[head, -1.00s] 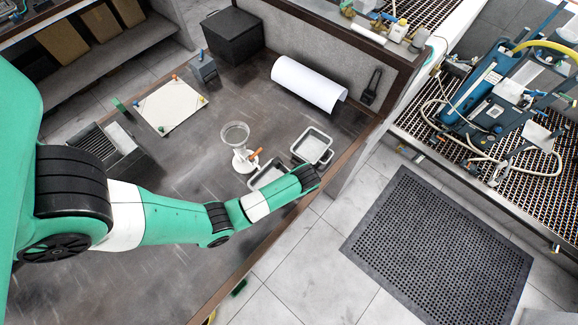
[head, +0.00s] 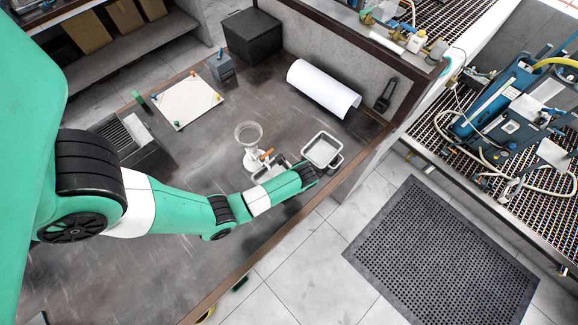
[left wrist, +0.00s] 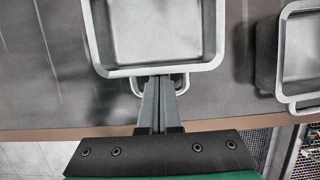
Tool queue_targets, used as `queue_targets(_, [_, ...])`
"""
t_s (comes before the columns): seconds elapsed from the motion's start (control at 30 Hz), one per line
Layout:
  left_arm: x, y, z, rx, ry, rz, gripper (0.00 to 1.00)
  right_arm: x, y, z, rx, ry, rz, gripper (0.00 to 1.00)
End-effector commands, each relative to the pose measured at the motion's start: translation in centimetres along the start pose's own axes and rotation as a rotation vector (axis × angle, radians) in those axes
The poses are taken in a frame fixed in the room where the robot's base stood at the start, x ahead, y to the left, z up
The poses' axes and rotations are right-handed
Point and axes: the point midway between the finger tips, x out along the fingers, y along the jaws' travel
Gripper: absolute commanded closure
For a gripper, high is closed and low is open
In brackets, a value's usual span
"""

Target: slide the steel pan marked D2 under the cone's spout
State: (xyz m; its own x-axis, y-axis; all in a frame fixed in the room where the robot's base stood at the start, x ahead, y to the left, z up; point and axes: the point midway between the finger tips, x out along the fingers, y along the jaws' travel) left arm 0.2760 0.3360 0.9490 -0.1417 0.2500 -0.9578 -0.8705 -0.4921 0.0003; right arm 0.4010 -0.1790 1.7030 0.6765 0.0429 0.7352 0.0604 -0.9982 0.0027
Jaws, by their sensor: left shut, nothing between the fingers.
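The glass cone (head: 248,132) stands on a white stand, with an orange-handled valve (head: 266,154) at its lower end. One steel pan (head: 263,176) sits just below the valve in the head view, partly hidden by my left arm. This pan (left wrist: 155,72) also fills the top middle of the left wrist view. A second steel pan (head: 322,150) lies to its right and also shows in the left wrist view (left wrist: 302,95). No D2 mark is legible. My left gripper (left wrist: 162,82) is shut and empty, its fingertips at the first pan's near wire handle. My right gripper is not in view.
A white sheet roll (head: 323,88) lies by the back wall. A white board (head: 188,103), a black box (head: 252,35) and a slotted grey rack (head: 118,133) stand farther left. The bench's brown front edge (head: 237,281) runs close to the pans.

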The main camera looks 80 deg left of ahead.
Motion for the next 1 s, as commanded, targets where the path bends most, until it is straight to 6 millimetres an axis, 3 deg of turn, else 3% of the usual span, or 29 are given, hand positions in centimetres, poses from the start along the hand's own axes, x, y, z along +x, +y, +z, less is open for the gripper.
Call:
queue_targets(0.27, [-2.2, 0.0, 0.3, 0.001, 0.000, -0.001, 1.00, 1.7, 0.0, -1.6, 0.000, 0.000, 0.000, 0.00])
queue_targets(0.63, [-9.2, 0.1, 1.1, -0.004, 0.000, 0.001, 1.00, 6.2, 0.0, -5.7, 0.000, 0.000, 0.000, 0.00])
queue_targets(1.0, [-9.7, 0.1, 1.1, -0.006, 0.000, 0.002, 1.00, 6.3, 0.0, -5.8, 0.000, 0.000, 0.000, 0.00])
